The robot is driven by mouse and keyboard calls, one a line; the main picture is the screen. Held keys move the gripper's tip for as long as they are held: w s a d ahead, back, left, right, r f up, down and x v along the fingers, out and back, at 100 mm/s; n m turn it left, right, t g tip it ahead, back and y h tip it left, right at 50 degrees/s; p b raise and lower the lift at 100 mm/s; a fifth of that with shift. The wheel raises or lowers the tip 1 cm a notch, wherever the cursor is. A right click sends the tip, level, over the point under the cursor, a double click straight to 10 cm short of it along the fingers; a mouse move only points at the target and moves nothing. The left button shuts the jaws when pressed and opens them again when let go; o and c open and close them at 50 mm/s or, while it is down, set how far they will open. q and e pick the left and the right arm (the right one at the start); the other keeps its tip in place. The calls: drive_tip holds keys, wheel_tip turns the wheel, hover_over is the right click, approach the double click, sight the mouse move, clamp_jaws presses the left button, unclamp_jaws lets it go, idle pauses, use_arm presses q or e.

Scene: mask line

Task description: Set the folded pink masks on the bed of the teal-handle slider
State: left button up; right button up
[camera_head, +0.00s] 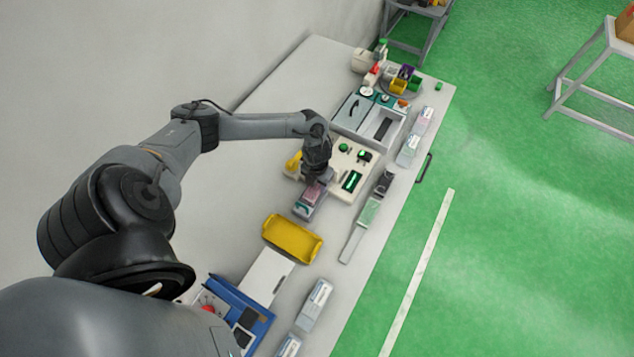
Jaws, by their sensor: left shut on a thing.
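My left gripper (314,182) is at the middle of the bench, pointing down, and is shut on the folded pink masks (311,194). The masks show as a small pink stack just below the fingers. They are over a small grey slider (301,212) with a teal mark at its near end, which looks like the teal handle. The arm and masks hide much of its bed. Whether the masks touch the bed or hang just above it I cannot tell. My right gripper is not in view.
A yellow tray (292,238) lies just nearer than the slider. A cream machine (340,170) with a green-lit slot stands close to the right. A slider with a green block (368,212) lies along the right edge. Boxes and devices fill the far end.

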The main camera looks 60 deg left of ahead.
use_arm(q)
drive_tip(key=shift+f, duration=0.1)
idle(0.3)
drive_tip(key=o, duration=1.1)
drive_tip(key=shift+r, duration=0.25)
drive_tip(key=shift+r+p, duration=0.75)
drive_tip(key=shift+p, duration=0.05)
drive_tip(key=shift+r, duration=0.1)
